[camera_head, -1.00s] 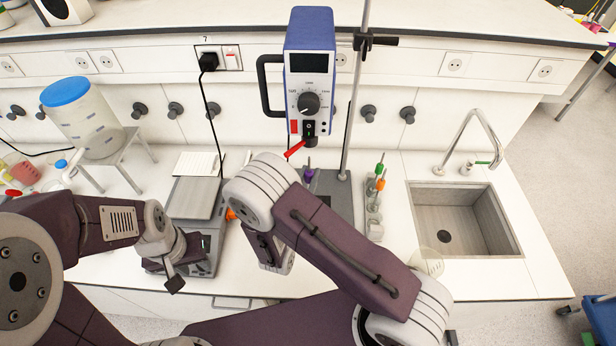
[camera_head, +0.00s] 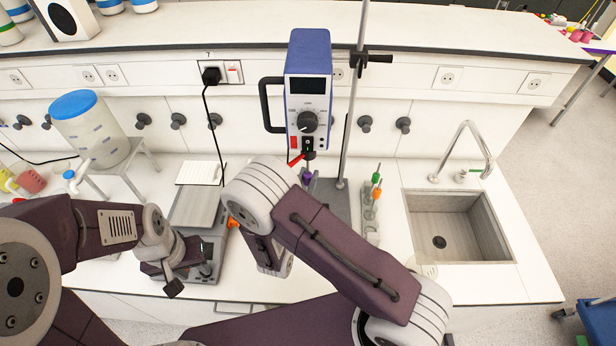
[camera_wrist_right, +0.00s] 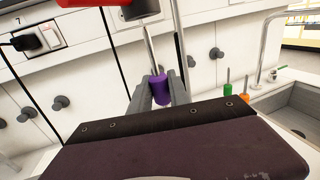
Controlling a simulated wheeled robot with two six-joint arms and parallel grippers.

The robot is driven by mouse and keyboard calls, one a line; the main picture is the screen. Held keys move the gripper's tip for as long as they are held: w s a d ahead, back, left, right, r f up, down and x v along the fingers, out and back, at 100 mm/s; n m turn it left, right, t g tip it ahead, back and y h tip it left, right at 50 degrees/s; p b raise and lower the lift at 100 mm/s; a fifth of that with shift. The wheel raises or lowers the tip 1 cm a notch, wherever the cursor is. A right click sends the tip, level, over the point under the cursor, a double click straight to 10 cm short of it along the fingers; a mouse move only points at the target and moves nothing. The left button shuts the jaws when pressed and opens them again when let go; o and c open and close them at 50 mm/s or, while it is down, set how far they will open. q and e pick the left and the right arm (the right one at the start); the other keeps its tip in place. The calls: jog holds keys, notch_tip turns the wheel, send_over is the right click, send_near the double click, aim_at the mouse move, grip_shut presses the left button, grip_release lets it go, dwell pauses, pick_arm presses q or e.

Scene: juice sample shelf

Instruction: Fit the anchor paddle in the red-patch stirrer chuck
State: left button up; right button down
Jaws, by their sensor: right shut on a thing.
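The blue stirrer (camera_head: 308,85) hangs on an upright rod, with a red patch (camera_head: 294,142) low on its front. Its dark chuck (camera_head: 308,146) is underneath, with a red lever (camera_head: 297,159) beside it. My right gripper (camera_wrist_right: 159,96) is shut on the purple collar of a paddle (camera_wrist_right: 160,86), whose thin shaft points up to just under the chuck (camera_wrist_right: 139,10). I cannot tell if the shaft tip is inside. The purple collar also shows in the head view (camera_head: 307,177); the paddle's lower end is hidden. My left gripper (camera_head: 187,277) is by the balance; its opening is unclear.
A rack (camera_head: 370,232) holds paddles with green (camera_head: 376,179) and orange (camera_head: 377,193) collars. The sink (camera_head: 450,240) is at right. A balance (camera_head: 195,208) and a blue-lidded tank (camera_head: 92,130) on a stand are at left. A clear beaker (camera_head: 425,268) is partly hidden.

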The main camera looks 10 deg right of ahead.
aim_at(308, 173)
jog(key=shift+w+d, duration=0.2)
jog(key=shift+w, duration=0.05)
jog(key=shift+r, duration=0.1)
jog(key=shift+s+a+r+p, duration=0.1)
jog(key=shift+r+p, duration=0.5)
jog(key=shift+r, duration=0.05)
jog(key=shift+r+p, duration=1)
jog(key=shift+r, duration=0.4)
dwell(0.4)
jog(key=c, duration=1.2)
grip_release()
jog(key=shift+o, duration=0.2)
